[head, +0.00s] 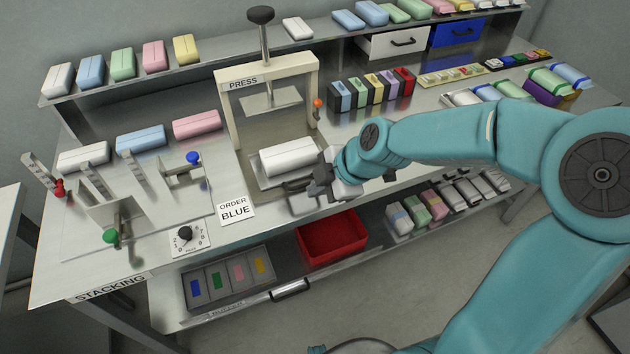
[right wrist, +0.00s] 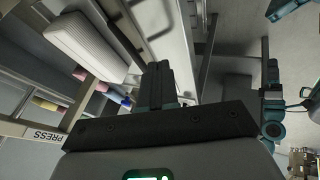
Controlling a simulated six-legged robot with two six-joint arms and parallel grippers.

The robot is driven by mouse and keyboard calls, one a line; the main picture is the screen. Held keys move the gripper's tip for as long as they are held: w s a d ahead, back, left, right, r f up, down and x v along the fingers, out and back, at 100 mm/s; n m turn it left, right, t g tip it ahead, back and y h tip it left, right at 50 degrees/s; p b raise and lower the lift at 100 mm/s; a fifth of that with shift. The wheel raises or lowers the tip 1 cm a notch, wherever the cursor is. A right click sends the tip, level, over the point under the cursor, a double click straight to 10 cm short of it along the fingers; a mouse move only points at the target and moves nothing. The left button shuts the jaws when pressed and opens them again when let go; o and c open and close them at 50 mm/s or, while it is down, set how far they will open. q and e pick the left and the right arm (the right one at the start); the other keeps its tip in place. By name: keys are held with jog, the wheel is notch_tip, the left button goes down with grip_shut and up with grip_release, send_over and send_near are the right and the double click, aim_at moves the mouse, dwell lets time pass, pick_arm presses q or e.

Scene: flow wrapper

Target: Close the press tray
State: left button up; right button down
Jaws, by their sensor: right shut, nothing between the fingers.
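The press (head: 243,84) is a cream frame with a black-knobbed plunger and a raised plate. Its metal tray (head: 257,174) sits out towards the table's front edge, with a white block (head: 288,157) lying on it. A dark handle (head: 294,186) shows at the tray's front. My right gripper (head: 318,187) is at the tray's front right, close to the handle; I cannot tell whether they touch. In the right wrist view its dark fingers (right wrist: 163,82) are together and empty, and the white block (right wrist: 85,46) is beyond them at upper left.
An ORDER BLUE card (head: 234,208) and a dial (head: 187,236) are left of the tray. A red bin (head: 333,240) sits on the shelf below. Coloured boxes (head: 372,90) stand right of the press, behind my right arm.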

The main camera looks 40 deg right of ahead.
jog(key=shift+w, duration=0.4)
pick_arm(q)
jog(key=shift+r, duration=0.15)
pick_arm(e)
jog(key=shift+w+d+f, duration=0.1)
pick_arm(q)
jog(key=shift+s, duration=0.1)
pick_arm(e)
jog(key=shift+w, duration=0.1)
